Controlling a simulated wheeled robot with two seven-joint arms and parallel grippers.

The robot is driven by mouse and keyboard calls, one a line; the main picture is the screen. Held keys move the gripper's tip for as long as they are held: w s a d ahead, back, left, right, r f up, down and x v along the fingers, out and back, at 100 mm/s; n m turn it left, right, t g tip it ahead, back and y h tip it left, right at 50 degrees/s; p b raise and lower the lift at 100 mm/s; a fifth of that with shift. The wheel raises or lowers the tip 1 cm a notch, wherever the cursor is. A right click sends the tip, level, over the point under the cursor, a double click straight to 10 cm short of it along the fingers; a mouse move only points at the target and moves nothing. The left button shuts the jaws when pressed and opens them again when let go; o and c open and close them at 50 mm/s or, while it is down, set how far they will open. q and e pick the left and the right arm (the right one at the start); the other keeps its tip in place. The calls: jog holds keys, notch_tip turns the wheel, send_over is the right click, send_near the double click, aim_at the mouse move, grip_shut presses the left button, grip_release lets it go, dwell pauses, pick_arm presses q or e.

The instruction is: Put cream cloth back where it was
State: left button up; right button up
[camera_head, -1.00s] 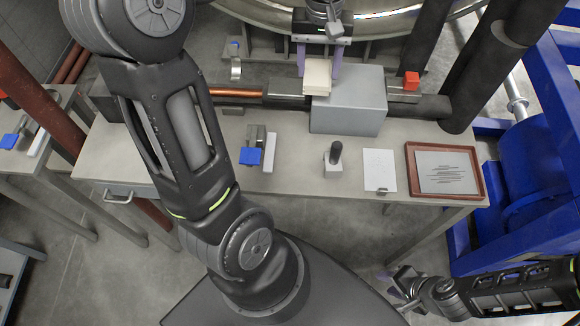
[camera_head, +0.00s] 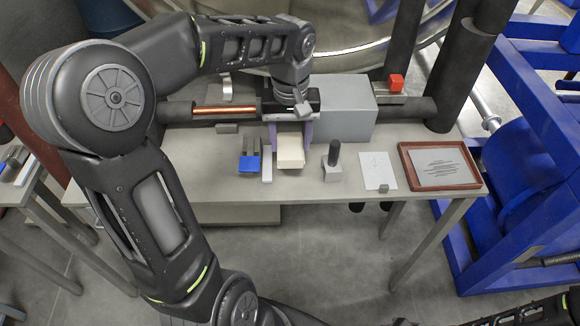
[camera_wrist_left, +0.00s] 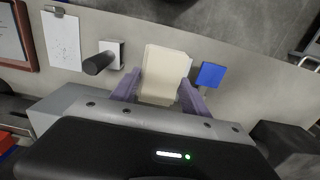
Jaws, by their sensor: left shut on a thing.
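The cream cloth (camera_head: 290,149) is a pale folded block over the front part of the workbench (camera_head: 225,185). My left gripper (camera_head: 291,139) has its purple fingers shut on the cloth's two sides. In the left wrist view the cloth (camera_wrist_left: 163,75) sits between the fingers of the left gripper (camera_wrist_left: 160,92), and its far end sticks out past them. I cannot tell whether the cloth touches the bench top. My right gripper is not in view.
A black-handled block (camera_head: 332,161) stands just right of the cloth. A white strip (camera_head: 267,168) and a blue-ended tool (camera_head: 249,163) lie to its left. A grey box (camera_head: 346,106) is behind right.

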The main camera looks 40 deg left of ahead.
aim_at(291, 144)
pick_arm(q)
notch_tip(291, 144, down, 4)
jog(key=shift+f, duration=0.1)
jog(key=shift+f, duration=1.8)
jog(key=shift+f, duration=0.2)
jog(key=o, duration=1.2)
jog(key=shift+r, duration=0.15)
notch_tip(291, 144, up, 12)
jog(key=shift+r, duration=0.1)
